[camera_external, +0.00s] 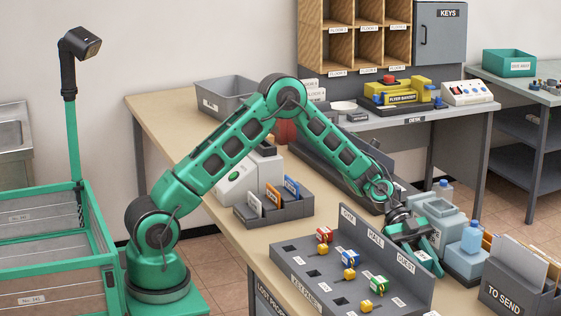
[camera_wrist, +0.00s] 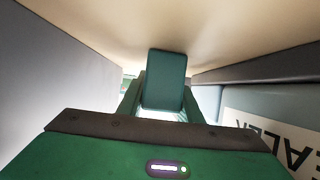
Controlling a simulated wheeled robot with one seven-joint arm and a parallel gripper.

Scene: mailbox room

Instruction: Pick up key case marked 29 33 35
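My gripper (camera_external: 428,262) reaches down behind the key panel's back wall, in the narrow gap beside the light teal sealer. In the wrist view my two fingers (camera_wrist: 165,105) stand apart, with a plain dark green slab (camera_wrist: 165,78) between them, close to both. I cannot tell whether they grip it or only straddle it. No marking shows on the slab, so I cannot tell whether it is the key case marked 29 33 35. On the panel (camera_external: 312,288) are a red key case (camera_external: 324,234), a green one (camera_external: 379,285) and yellow parts; their numbers are unreadable.
The panel's upright wall (camera_external: 385,250) stands left of my gripper, the sealer (camera_external: 441,222) to its right. A blue bottle (camera_external: 471,238) and a TO SEND bin (camera_external: 515,296) stand further right. A grey card tray (camera_external: 290,207) lies behind the panel.

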